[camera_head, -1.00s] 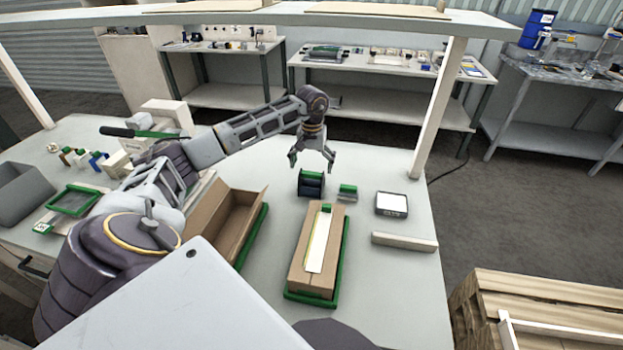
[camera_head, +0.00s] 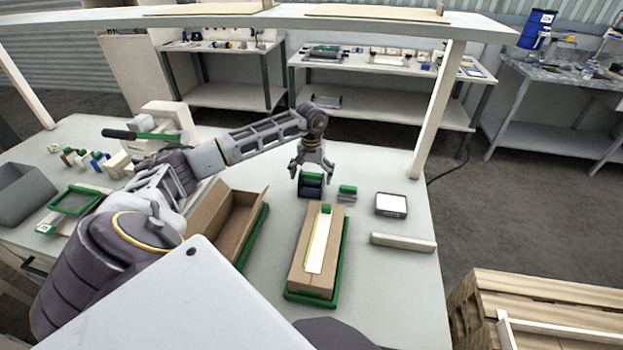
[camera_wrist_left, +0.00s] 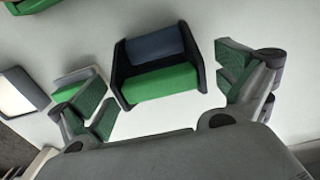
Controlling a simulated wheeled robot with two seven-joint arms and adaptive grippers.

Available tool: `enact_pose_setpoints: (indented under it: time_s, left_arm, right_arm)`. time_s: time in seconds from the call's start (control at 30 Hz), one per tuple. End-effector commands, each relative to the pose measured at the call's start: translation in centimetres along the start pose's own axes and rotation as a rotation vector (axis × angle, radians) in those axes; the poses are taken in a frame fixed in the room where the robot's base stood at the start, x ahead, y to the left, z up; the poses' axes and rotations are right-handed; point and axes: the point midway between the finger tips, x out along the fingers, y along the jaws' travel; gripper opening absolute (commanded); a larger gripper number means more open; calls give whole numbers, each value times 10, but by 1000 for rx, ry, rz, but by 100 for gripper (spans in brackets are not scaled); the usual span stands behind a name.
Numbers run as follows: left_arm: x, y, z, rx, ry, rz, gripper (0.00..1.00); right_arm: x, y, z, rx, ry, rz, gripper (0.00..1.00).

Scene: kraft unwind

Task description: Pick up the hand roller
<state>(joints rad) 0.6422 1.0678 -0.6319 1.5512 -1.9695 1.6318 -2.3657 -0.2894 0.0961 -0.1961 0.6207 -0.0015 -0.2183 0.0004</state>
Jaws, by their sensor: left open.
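What looks like the hand roller (camera_head: 311,186) is a dark-sided piece with a green bar and a dark blue roll, standing on the light grey table. In the left wrist view the same piece (camera_wrist_left: 163,80) lies between my spread fingers, with gaps on both sides. My left gripper (camera_head: 312,174) is open and empty, pointing down just above it. Its green-padded fingers show in the left wrist view (camera_wrist_left: 160,90) and do not visibly touch the piece. The gripper hides part of the piece's top in the head view. My right gripper is not in view.
A small grey-and-green block (camera_head: 347,192) stands close to the right. Farther right are a white-topped device (camera_head: 391,204) and a pale bar (camera_head: 403,242). A long cardboard box (camera_head: 304,281) in a green tray and an open carton (camera_head: 246,205) lie nearer. An overhead shelf (camera_head: 380,19) spans above.

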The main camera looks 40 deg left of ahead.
Motion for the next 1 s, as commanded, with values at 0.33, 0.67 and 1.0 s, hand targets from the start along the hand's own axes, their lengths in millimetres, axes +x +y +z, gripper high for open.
enact_pose_setpoints:
  time_s: [0.33, 0.67, 1.0]
  left_arm:
    - [13, 0, 0, 1, 0, 0, 100]
    - [13, 0, 0, 1, 0, 0, 99]
    - [12, 0, 0, 1, 0, 0, 55]
  right_arm:
    - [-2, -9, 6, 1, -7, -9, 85]
    - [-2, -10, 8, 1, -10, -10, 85]
    - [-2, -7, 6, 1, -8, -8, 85]
